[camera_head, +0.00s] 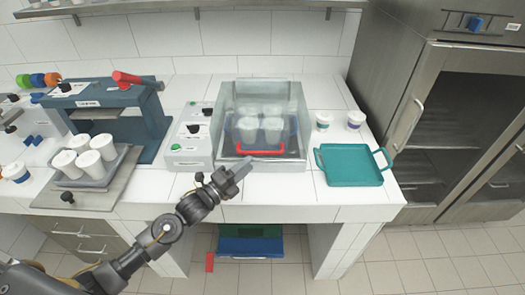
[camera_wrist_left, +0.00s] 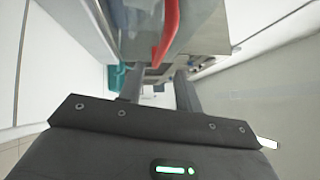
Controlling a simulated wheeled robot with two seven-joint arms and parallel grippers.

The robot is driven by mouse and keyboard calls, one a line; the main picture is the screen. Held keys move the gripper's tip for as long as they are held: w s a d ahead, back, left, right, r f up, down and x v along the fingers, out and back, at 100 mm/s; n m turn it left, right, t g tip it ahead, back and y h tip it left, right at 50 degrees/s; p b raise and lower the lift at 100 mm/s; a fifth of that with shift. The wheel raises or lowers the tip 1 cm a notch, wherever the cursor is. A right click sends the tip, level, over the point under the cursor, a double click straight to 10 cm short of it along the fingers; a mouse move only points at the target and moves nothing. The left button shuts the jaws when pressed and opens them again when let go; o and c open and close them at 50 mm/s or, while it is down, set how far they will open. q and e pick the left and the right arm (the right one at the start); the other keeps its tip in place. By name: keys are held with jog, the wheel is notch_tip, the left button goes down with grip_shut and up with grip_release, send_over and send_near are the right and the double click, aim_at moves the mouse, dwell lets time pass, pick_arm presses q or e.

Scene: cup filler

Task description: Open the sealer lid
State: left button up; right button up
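The sealer (camera_head: 198,143) has a clear lid (camera_head: 267,97) with a red handle (camera_head: 260,150) along its front edge. The lid looks down over several white cups (camera_head: 272,130). My left gripper (camera_head: 238,172) is just in front of the sealer, below and left of the handle, apart from it. In the left wrist view the fingers (camera_wrist_left: 158,90) are spread with nothing between them, and the red handle (camera_wrist_left: 168,28) shows beyond and above them. My right gripper is not in view.
A teal tray (camera_head: 350,166) and two small cups (camera_head: 355,120) stand right of the sealer. A blue machine (camera_head: 100,98) and a grey tray (camera_head: 92,182) of white cups stand left. A steel cabinet (camera_head: 440,110) is at the far right.

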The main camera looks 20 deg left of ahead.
aim_at(263, 153)
pick_arm(q)
jog(key=p+x, duration=0.2)
jog(key=x, duration=0.6)
jog(key=shift+s, duration=0.1)
grip_shut()
